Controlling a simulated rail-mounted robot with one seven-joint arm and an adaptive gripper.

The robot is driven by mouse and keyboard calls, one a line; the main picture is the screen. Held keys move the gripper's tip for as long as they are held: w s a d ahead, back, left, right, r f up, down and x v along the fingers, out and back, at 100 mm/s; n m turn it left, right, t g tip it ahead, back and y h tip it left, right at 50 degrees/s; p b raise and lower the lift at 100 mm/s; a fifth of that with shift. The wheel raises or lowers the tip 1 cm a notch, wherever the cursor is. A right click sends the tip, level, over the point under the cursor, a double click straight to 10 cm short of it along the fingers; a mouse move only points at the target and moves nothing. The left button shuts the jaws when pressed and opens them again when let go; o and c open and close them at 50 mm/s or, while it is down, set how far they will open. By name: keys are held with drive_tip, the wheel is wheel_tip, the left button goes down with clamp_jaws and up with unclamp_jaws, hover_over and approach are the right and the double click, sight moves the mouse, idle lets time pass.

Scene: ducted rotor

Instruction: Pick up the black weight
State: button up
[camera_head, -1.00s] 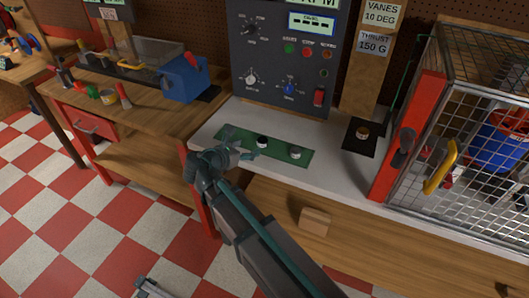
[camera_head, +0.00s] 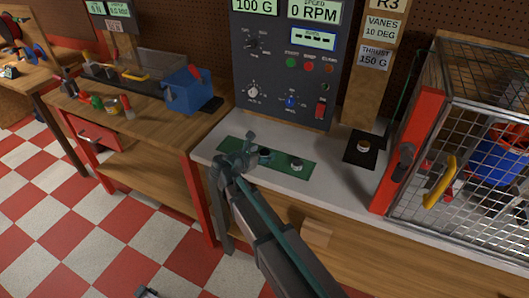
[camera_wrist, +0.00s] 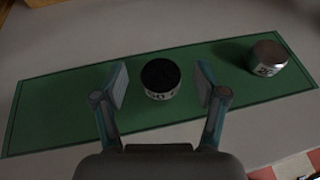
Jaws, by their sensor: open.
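The black weight (camera_wrist: 160,75) is a short cylinder with a black top and a pale labelled band. It stands upright on the green mat (camera_wrist: 60,98), and in the head view its top (camera_head: 265,153) shows just right of my gripper (camera_head: 250,157). In the wrist view my gripper (camera_wrist: 161,88) is open, with one finger to the left of the black weight and one to the right. A gap shows between the weight and each finger. My gripper's height above the mat is hard to tell.
A silver weight (camera_wrist: 267,58) stands on the mat to the right. Another weight (camera_head: 363,147) sits on a black plate beside the wooden post. The control panel (camera_head: 285,65) rises behind the mat, and a wire cage (camera_head: 465,130) stands on the right.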

drive_tip(key=shift+x, duration=0.8)
drive_tip(key=c, duration=1.2)
drive_tip(key=shift+c, duration=0.2)
drive_tip(key=shift+r, duration=0.15)
